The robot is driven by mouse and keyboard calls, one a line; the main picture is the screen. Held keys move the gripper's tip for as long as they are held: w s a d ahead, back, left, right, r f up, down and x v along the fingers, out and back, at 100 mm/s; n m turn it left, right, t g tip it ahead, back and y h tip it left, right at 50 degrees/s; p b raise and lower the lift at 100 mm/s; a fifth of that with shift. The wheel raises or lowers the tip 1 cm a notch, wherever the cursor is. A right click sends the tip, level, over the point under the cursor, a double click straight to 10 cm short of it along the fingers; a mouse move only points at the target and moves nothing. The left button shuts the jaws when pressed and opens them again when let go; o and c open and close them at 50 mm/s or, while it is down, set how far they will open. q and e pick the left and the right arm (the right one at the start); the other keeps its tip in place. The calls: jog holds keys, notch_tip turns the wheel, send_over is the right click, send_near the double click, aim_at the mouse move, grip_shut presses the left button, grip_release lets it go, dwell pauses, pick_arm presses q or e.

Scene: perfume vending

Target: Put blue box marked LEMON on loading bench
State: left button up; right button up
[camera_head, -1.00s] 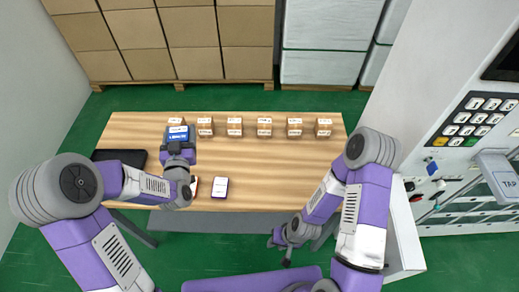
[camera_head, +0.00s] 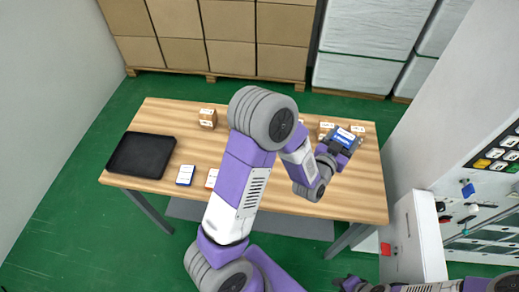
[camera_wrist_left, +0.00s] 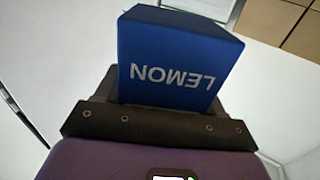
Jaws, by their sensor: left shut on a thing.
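The blue box (camera_head: 344,138) is in my left gripper (camera_head: 337,148), over the right part of the wooden table (camera_head: 270,189). In the left wrist view the same blue box (camera_wrist_left: 172,50) shows the word LEMON upside down, between the dark gripper fingers. In the head view it is close to small brown boxes at the back right; its height over the table is hard to tell. My right gripper (camera_head: 350,285) is low at the bottom edge, partly cut off, its jaws unclear. Which surface is the loading bench is not marked.
A black tray (camera_head: 142,155) lies at the table's left. Brown boxes (camera_head: 208,118) stand along the back, some hidden by my left arm. A white cabinet (camera_head: 416,238) and a control panel (camera_head: 497,152) are on the right.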

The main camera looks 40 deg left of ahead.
pick_arm(q)
jog(key=d+f+y+b, duration=0.1)
jog(key=f, duration=0.1)
jog(key=s+f+n+y+b, duration=0.1)
jog(key=f, duration=0.1)
jog(key=d+f+n+y+b, duration=0.1)
jog(key=f, duration=0.1)
jog(key=shift+s+d+f+g+y, duration=0.25)
jog(key=shift+s+d+g+y, duration=0.05)
jog(key=shift+g, duration=0.1)
jog(key=s+f+n+y+b, duration=0.1)
jog(key=f, duration=0.2)
jog(key=s+f+n+g+y+b, duration=0.1)
jog(key=s+f+y+b, duration=0.1)
jog(key=f, duration=0.2)
jog(key=s+f+n+g+y+b, duration=0.1)
jog(key=f+b, duration=0.1)
jog(key=f, duration=0.2)
jog(key=shift+s+d+n+y, duration=0.2)
jog(key=shift+s+n+y, duration=0.05)
jog(key=shift+n+y, duration=0.15)
jog(key=shift+f+b, duration=0.2)
jog(key=shift+b, duration=0.2)
jog(key=o, duration=1.1)
jog(key=shift+r, duration=0.1)
